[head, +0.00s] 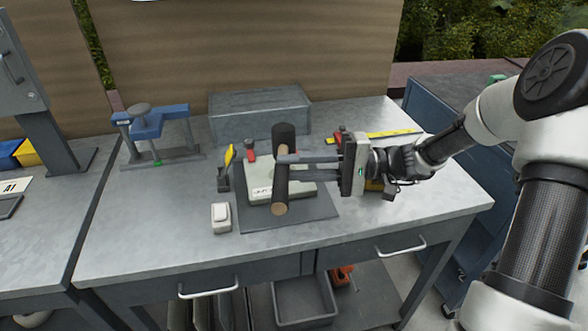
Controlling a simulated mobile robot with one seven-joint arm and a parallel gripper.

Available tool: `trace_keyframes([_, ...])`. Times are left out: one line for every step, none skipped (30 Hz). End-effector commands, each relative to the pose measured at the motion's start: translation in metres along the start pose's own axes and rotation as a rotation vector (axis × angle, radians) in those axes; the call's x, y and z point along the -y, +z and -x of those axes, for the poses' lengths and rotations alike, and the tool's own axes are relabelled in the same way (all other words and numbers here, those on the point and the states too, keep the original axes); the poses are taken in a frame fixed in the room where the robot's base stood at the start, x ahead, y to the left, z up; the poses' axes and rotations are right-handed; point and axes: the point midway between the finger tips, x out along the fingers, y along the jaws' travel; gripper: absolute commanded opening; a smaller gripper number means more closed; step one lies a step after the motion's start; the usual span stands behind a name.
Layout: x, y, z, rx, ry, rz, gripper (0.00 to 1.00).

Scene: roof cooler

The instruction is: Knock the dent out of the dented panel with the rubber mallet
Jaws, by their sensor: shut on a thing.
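My gripper (283,167) reaches in from the right and is shut on the rubber mallet. The mallet and fingers hide part of the panel, and I cannot make out a dent.
A yellow-topped dark tool (229,158) and a red-topped item (250,152) stand by the panel. A white block (221,217) sits front left. A grey box (260,113) and blue fixture (155,122) stand behind. A yellow rule (395,134) lies back right. The bench's front left is clear.

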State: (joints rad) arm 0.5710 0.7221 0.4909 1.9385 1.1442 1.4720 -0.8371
Motion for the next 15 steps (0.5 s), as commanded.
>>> trace_keyframes([0.014,0.002,0.0,0.001,-0.002,0.003,0.0])
trace_keyframes([0.017,0.002,0.0,0.001,-0.002,0.003,0.0])
trace_keyframes([0.019,0.002,0.0,0.001,-0.002,0.003,0.0])
trace_keyframes([0.02,0.002,0.0,0.001,-0.002,0.003,0.0])
trace_keyframes([0.02,0.003,0.0,0.001,-0.002,0.002,0.0])
trace_keyframes([0.019,0.002,0.0,0.001,-0.002,0.002,0.0])
trace_keyframes([0.019,0.002,0.0,0.001,-0.002,0.002,0.0])
trace_keyframes([0.018,0.002,0.0,0.001,-0.002,0.002,0.0])
trace_keyframes([0.018,0.002,0.0,0.001,-0.002,0.002,0.0])
trace_keyframes([0.018,0.002,0.0,0.001,-0.002,0.002,0.0])
trace_keyframes([0.018,0.002,0.0,0.001,-0.002,0.002,0.0])
trace_keyframes([0.019,0.002,0.0,0.001,-0.002,0.002,0.0])
trace_keyframes([0.02,0.003,0.0,0.001,-0.002,0.002,0.0])
trace_keyframes([0.022,0.003,0.0,0.001,-0.002,0.002,0.0])
trace_keyframes([0.026,0.004,-0.001,0.001,-0.002,0.003,0.0])
